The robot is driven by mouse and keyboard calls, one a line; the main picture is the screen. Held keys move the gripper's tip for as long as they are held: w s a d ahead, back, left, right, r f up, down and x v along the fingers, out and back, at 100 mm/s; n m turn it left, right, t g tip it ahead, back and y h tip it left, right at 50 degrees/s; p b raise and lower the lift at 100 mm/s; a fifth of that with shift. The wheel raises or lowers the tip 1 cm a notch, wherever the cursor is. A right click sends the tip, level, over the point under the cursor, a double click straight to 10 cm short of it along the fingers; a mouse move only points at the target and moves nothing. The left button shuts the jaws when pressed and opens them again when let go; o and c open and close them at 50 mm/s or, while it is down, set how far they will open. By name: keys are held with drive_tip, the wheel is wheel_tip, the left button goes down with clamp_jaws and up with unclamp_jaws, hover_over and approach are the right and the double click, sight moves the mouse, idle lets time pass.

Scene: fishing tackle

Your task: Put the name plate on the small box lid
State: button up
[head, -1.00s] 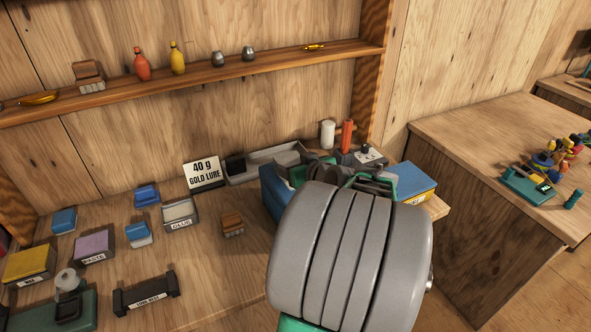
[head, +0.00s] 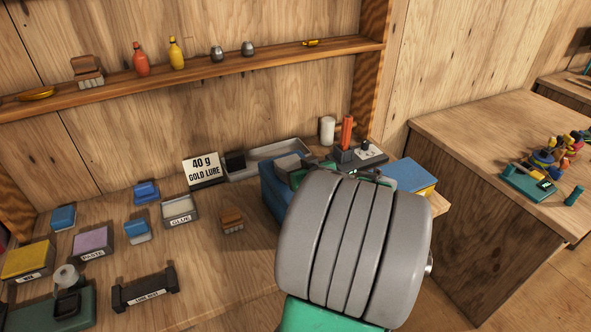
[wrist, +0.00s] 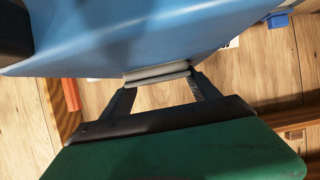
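My gripper (wrist: 157,75) is mostly hidden by my grey arm in the head view. In the wrist view its two dark struts run to a pale grey bar against the edge of a large blue surface (wrist: 150,30). I cannot tell whether the bar is finger pads or something held. White patches, one with dark marks (wrist: 232,43), show beside the bar; they may belong to the name plate, but this is unclear.
A brown block (head: 232,220) and the glue box (head: 180,210) lie left of my arm. Bare tabletop (head: 215,265) shows in front.

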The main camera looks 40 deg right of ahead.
drive_tip(key=o, duration=0.3)
drive_tip(key=shift+s+a+f, duration=0.1)
drive_tip(key=shift+s+f, duration=0.05)
drive_tip(key=shift+f, duration=0.3)
drive_tip(key=shift+s+a+f, duration=0.1)
drive_tip(key=shift+f, duration=0.35)
drive_tip(key=shift+o, duration=0.2)
drive_tip(key=shift+r+p, duration=0.4)
drive_tip(key=shift+w+r+p, duration=0.1)
drive_tip(key=shift+r+p, duration=0.45)
drive_tip(key=shift+p, duration=0.15)
drive_tip(key=b+v, duration=0.2)
drive_tip(key=v, duration=0.9)
drive_tip(key=shift+s+r, duration=0.3)
drive_tip(key=shift+r, duration=0.05)
drive_tip(key=shift+d, duration=0.1)
